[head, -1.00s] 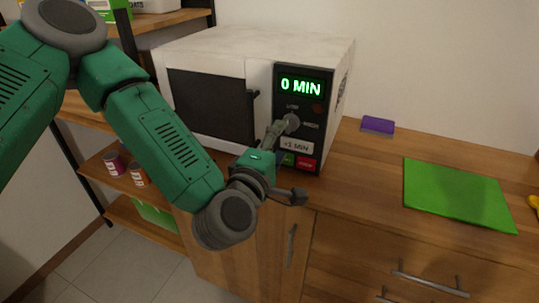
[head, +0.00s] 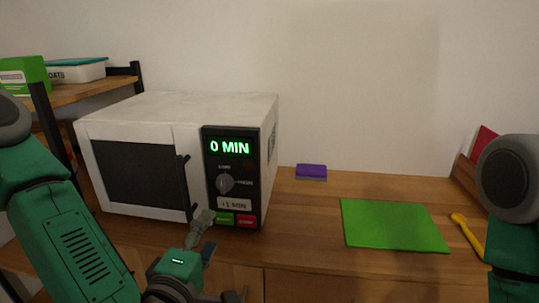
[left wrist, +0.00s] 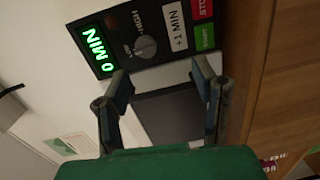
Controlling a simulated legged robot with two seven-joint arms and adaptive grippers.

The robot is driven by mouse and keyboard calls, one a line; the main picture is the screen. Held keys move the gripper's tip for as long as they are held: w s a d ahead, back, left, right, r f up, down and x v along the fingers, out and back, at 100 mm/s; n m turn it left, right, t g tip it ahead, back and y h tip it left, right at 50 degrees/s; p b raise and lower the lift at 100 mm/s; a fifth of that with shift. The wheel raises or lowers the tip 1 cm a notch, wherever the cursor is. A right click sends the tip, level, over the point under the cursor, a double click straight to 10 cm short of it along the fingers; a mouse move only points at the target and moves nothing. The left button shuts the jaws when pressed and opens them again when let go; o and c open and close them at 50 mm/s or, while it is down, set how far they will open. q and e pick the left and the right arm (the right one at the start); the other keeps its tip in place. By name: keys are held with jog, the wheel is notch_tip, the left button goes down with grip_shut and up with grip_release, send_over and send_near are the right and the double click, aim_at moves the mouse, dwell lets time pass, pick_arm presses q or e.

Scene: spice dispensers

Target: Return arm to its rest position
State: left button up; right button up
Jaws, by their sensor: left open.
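My left arm comes in at the lower left of the head view. Its gripper (head: 222,258) is low in front of the microwave's right side, with its fingers spread apart and nothing between them. In the left wrist view the open fingers (left wrist: 162,78) are in front of the microwave's control panel (left wrist: 150,45), apart from the dial (left wrist: 146,47). The white microwave (head: 180,105) has its door shut, and its display (head: 230,147) reads 0 MIN. Part of my right arm (head: 512,215) shows at the right edge; its gripper is out of view.
The wooden counter (head: 300,230) carries a purple block (head: 311,172), a green mat (head: 393,225) and a yellow utensil (head: 467,235) on the right. A shelf (head: 90,90) with a green box (head: 25,73) and an oats container (head: 75,70) stands at the left. The counter between microwave and mat is clear.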

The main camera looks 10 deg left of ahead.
pick_arm(q)
jog(key=s+f+m+g+h, duration=0.1)
jog(key=s+f+m+g, duration=0.4)
jog(key=f, duration=0.5)
jog(key=s+f+m+g+h, duration=0.2)
jog(key=s+f+m+g, duration=0.3)
jog(key=f, duration=0.6)
jog(key=s+a+f+m+g+y, duration=0.4)
jog(key=s+a+f+m+g, duration=0.2)
jog(key=s+a+f, duration=0.3)
jog(key=s+a+m, duration=0.1)
jog(key=s+a, duration=0.2)
jog(key=s, duration=0.2)
jog(key=shift+s+g, duration=0.35)
jog(key=shift+g, duration=0.05)
jog(key=shift+w+d, duration=0.1)
jog(key=shift+w, duration=0.05)
